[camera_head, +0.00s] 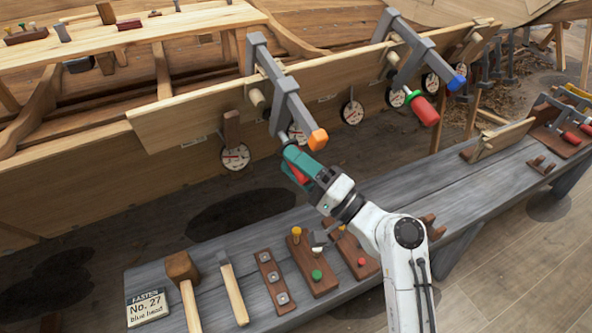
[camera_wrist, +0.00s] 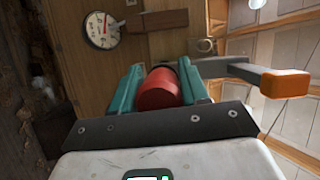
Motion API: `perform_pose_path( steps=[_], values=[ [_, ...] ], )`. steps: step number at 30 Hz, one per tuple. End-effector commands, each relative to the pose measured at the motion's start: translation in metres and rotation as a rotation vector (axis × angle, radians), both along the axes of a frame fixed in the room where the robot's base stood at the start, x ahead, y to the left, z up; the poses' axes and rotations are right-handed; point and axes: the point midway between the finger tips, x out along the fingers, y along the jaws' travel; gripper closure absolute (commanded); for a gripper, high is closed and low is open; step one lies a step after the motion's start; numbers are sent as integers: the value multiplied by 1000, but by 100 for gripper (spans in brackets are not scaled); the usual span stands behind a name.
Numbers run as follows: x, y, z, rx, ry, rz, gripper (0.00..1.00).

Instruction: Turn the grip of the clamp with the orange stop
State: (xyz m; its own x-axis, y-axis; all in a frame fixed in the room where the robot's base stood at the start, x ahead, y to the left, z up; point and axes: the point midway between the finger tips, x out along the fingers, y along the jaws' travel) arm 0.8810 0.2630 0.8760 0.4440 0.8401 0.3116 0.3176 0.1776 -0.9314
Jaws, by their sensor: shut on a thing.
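The clamp with the orange stop (camera_head: 318,139) is a grey bar clamp fixed over the top plank of the hull. The stop is an orange block at the bar's lower end; it also shows at the right in the wrist view (camera_wrist: 285,82). The clamp's red grip (camera_wrist: 160,90) lies between the two teal fingers of my gripper (camera_wrist: 160,88). In the head view my gripper (camera_head: 292,160) is just below the orange stop, shut on the grip, which is mostly hidden there by the fingers. A second clamp with a blue stop (camera_head: 457,82) and red grip (camera_head: 425,111) is to the right.
Round dial gauges (camera_head: 235,156) hang along the hull plank (camera_head: 180,115). A grey bench (camera_head: 225,245) below my arm carries a mallet (camera_head: 182,268), a chisel-like tool (camera_head: 234,292), wooden blocks and a card (camera_head: 147,306) reading "No. 27 blue head". Wood shavings lie on the floor behind.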

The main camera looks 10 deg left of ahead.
Motion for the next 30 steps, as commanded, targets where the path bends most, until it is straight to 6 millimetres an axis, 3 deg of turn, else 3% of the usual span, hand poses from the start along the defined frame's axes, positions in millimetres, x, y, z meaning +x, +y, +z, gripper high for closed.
perform_pose_path(
  steps=[21, 22, 27, 30],
  values=[
    [0, -2, -3, 48, 47, 21, 86],
    [0, -2, -3, 48, 47, 21, 53],
    [0, -1, -2, 48, 45, 22, 37],
    [0, -1, -1, 48, 45, 23, 35]
  ],
)
